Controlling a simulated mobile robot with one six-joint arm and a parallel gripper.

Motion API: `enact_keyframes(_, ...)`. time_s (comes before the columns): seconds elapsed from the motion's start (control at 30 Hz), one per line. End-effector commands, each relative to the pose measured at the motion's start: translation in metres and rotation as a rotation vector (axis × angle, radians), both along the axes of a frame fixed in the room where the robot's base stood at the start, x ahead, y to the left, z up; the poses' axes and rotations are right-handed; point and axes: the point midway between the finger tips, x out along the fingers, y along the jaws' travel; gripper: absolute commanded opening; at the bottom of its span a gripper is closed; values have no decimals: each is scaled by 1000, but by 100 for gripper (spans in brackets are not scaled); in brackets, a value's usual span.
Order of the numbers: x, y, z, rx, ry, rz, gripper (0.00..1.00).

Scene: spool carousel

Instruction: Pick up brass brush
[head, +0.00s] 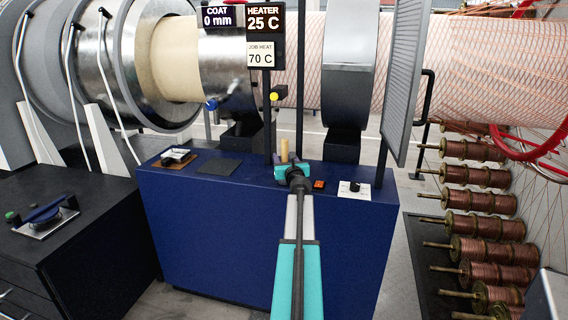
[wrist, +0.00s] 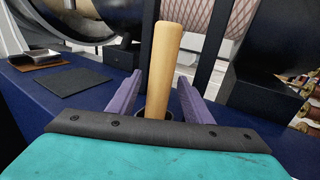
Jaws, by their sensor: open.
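A pale wooden handle (wrist: 163,62), apparently the brass brush's, stands nearly upright on the blue cabinet top. It also shows as a short tan peg in the head view (head: 284,150). Its lower end sits in a dark round opening, mostly hidden by my gripper, so no bristles show. My gripper (wrist: 157,88) is open, with one purple finger on each side of the handle. A gap shows on both sides.
The blue cabinet (head: 250,230) also holds a dark flat pad (head: 216,167), a brown-based tool (head: 175,157), an orange switch (head: 319,184) and a white knob plate (head: 354,189). A thin post (head: 299,80) and dark roller supports (head: 341,145) rise behind. Copper spools (head: 485,225) fill the right.

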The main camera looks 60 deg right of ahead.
Motion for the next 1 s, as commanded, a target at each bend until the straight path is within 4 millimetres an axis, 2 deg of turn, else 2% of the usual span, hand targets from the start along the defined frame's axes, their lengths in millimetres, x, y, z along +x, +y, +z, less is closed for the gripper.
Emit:
enact_keyframes(0.3, 17, -17, 0, 0, 0, 0, 46)
enact_keyframes(0.97, 19, -18, 0, 0, 0, 1, 46)
enact_keyframes(1.0, 19, -18, 0, 0, 0, 1, 39)
